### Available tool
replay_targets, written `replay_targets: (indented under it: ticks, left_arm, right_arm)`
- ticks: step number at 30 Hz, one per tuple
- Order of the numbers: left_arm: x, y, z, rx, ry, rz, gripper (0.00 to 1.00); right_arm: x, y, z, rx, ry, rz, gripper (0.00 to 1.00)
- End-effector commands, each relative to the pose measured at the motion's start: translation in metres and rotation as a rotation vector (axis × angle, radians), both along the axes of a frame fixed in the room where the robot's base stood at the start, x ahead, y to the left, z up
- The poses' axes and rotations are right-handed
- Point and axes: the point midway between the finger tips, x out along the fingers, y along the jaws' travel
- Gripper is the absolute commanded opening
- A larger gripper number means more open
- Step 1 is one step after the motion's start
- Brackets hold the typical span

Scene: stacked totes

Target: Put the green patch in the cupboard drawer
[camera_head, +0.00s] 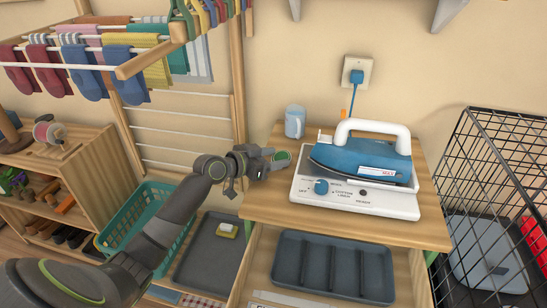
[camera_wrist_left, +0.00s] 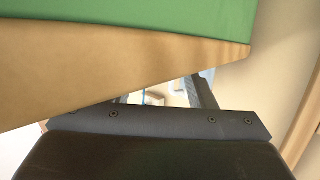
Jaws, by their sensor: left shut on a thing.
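The cupboard (camera_head: 300,211) has a wooden top. Its drawer (camera_head: 262,262) is open below the top and holds a grey divided tray (camera_head: 333,267), which looks empty. My left gripper (camera_head: 267,160) is over the back left of the top, left of the iron. It is shut on a small green thing at its tip, apparently the green patch (camera_head: 281,157). The fingers hide part of it. In the left wrist view, a large green and tan surface covers the upper part; I cannot tell what it is. My right gripper is not in view.
A blue iron (camera_head: 352,162) on its white base fills much of the top. A pale blue mug (camera_head: 295,121) stands behind the gripper. A drying rack (camera_head: 150,68) with socks is at upper left. A black wire cage (camera_head: 495,150) is at right, a green basket (camera_head: 122,222) at left.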

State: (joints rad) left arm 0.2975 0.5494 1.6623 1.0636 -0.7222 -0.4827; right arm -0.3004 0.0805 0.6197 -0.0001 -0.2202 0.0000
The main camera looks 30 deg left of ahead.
Motion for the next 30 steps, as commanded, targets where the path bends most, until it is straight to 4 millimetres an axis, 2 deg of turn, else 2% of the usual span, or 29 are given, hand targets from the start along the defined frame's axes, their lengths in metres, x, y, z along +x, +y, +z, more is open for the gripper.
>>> replay_targets:
  ticks: [11,12,16,30]
  left_arm:
    - [0.0000,0.0002,-0.0071,0.000,0.000,0.000,0.29]
    - [-0.0001,0.0002,-0.0052,0.000,0.001,0.000,0.56]
    - [-0.0004,0.0000,-0.0059,-0.001,0.004,0.000,0.72]
    - [-0.0015,-0.0006,-0.0084,-0.001,0.011,-0.002,0.72]
  right_arm:
    - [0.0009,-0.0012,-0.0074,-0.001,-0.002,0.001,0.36]
    - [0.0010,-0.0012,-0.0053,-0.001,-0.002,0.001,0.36]
    - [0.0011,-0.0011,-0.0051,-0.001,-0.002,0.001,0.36]
    - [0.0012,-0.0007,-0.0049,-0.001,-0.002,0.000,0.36]
